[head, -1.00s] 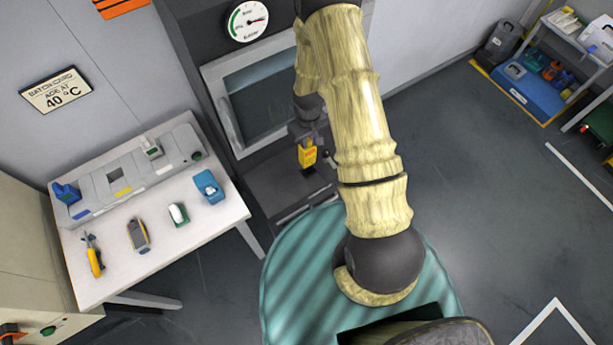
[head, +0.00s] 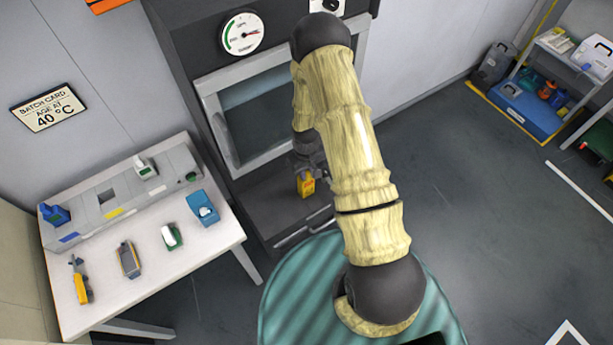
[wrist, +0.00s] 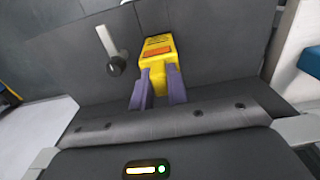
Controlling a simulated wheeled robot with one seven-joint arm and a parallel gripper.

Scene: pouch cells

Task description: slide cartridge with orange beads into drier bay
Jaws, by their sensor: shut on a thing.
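A yellow cartridge (head: 306,184) with an orange patch is held by my gripper (head: 308,168) in front of the dark cabinet, low under its glass door. In the wrist view the cartridge (wrist: 158,55) stands between the two purple fingers of my gripper (wrist: 158,88), which are shut on its sides. Dark grey panel surfaces lie around and behind it. I cannot tell whether the cartridge touches them or sits in a slot. A drier bay opening is not clearly visible.
A lever with a black knob (wrist: 114,66) stands close left of the cartridge. A small panel with a lit bar and green light (wrist: 146,169) is in front. The white table (head: 195,240) at left carries a grey rack (head: 120,195) and several small items.

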